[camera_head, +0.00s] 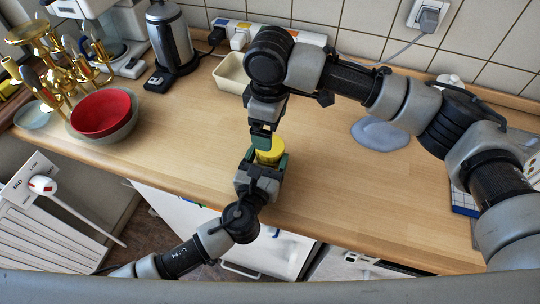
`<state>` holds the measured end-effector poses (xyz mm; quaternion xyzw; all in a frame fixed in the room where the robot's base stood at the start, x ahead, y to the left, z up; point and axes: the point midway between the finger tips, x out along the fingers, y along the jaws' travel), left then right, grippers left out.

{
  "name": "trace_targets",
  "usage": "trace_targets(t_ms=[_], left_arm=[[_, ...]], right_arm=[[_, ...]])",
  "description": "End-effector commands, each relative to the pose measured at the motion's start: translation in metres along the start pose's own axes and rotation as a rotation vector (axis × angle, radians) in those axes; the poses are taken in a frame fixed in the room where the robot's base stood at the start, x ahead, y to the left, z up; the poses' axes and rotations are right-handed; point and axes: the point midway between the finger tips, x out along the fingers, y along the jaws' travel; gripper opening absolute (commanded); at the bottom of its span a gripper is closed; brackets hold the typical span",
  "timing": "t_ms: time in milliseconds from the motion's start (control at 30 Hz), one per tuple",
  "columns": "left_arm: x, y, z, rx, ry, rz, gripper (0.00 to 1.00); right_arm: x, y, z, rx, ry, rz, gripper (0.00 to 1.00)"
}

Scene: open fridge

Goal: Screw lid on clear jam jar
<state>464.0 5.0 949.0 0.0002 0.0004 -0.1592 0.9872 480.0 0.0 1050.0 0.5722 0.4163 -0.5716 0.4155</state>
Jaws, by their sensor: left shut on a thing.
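A round yellow lid (270,154) shows at the middle of the counter, between my two grippers. My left gripper (264,163) comes up from the lower left and is shut on the clear jam jar just below the lid. The jar's body is mostly hidden by the gripper, and I cannot tell how the lid sits on it. My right gripper (263,138) reaches down from above, with its fingers at the far edge of the yellow lid. I cannot tell whether those fingers are open or touching the lid.
A red bowl (101,111) and a gold mug stand (62,75) are at the left. A kettle (171,42) and a cream container (232,73) stand at the back. A grey-blue flat thing (380,133) lies right of the grippers. The wooden counter (330,190) is clear around them.

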Motion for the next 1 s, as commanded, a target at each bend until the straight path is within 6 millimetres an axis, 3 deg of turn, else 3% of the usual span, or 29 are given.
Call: trace_targets(t_ms=[400, 833, 1000], left_arm=[[0.0, 0.0, 0.0, 0.001, 0.0, 0.001, 0.04], [0.0, 0.0, 0.0, 0.001, 0.0, 0.001, 0.04], [0.0, 0.0, 0.0, 0.001, 0.0, 0.001, 0.04]], right_arm=[[0.06, 0.0, 0.001, 0.001, -0.002, -0.001, 0.89], [0.07, 0.0, 0.0, 0.0, -0.001, 0.0, 0.89], [0.07, 0.0, 0.0, 0.001, -0.001, 0.0, 0.65]])
